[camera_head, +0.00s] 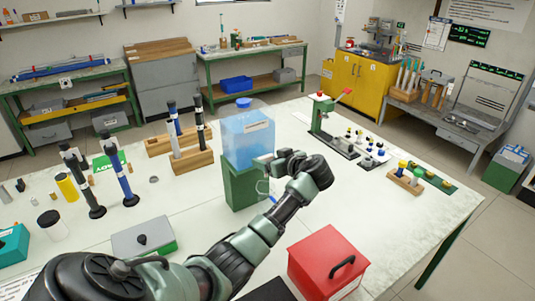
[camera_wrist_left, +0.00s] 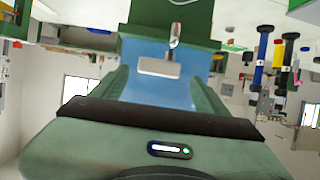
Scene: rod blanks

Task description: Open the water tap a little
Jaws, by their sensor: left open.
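The water tank (camera_head: 247,140) is a clear blue box with a blue cap, standing on a green stand (camera_head: 240,185) on the table. In the left wrist view, which is upside down, the blue tank (camera_wrist_left: 190,88) fills the gap between my fingers. A silver tap (camera_wrist_left: 175,40) and a pale label (camera_wrist_left: 158,67) show on its front. My left gripper (camera_head: 268,164) is open and empty in front of the tank, and the tap lies beyond its fingertips, apart from them as far as I can see. In the head view the gripper hides the tap. My right gripper is not in view.
A red box (camera_head: 328,262) stands at the front right, and a grey box (camera_head: 144,237) at the front left. Wooden racks with dark rods (camera_head: 188,160) stand left of the tank. A green press (camera_head: 325,118) stands behind right.

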